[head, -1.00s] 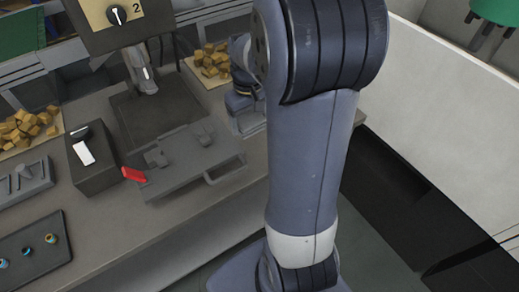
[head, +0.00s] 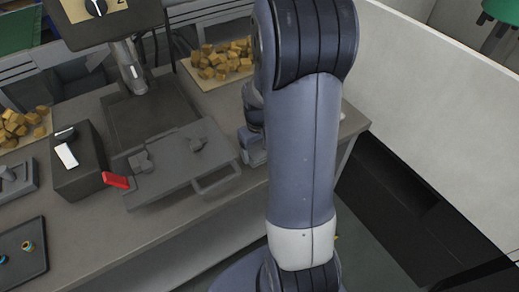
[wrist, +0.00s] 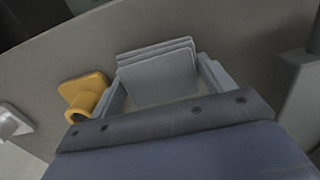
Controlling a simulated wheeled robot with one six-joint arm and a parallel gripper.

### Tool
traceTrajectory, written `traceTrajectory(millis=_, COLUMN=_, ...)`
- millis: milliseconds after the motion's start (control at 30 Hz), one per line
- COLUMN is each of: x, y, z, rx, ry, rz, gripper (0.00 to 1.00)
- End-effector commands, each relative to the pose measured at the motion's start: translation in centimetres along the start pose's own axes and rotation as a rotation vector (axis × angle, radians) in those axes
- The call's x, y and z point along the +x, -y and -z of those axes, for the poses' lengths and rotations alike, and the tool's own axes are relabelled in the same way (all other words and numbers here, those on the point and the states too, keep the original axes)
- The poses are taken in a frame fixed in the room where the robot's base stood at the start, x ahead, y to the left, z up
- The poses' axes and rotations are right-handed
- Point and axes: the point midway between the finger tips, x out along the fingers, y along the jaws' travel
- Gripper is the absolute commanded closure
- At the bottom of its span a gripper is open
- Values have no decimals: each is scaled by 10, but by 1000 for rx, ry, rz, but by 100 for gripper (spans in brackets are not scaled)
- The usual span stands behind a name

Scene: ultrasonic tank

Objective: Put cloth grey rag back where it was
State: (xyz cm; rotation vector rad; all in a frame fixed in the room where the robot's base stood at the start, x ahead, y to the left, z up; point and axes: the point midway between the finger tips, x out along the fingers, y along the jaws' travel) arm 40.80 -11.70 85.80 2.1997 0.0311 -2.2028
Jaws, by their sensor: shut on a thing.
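My gripper (wrist: 165,88) is shut on a grey, layered, folded thing (wrist: 158,78), which looks like the grey rag. In the wrist view it lies between the two fingers, with several thin edges showing at its top. In the head view my own arm covers most of the gripper, and I cannot make out the rag there. The wrist view shows a flat grey-brown surface behind the rag; I cannot tell whether the rag touches it.
A yellow hook-like piece (wrist: 90,96) is close left of the gripper, with a pale one (wrist: 14,122) farther left. The bench (head: 90,235) carries a grey lidded tank (head: 180,165) with a red handle (head: 116,180), a dark box (head: 78,165) and a dark tray (head: 22,258).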

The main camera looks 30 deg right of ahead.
Motion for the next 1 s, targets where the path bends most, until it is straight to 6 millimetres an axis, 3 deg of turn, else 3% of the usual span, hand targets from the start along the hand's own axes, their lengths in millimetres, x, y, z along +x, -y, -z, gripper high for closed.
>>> traceTrajectory(millis=400, x=8, y=0, z=0, rx=0, ry=-1, rz=0, gripper=45)
traceTrajectory(millis=433, x=8, y=0, z=0, rx=0, ry=-1, rz=0, gripper=22)
traceTrajectory(millis=667, x=6, y=0, z=0, rx=0, ry=-1, rz=0, gripper=4)
traceTrajectory(millis=1000, x=2, y=0, z=0, rx=0, ry=-1, rz=0, gripper=1)
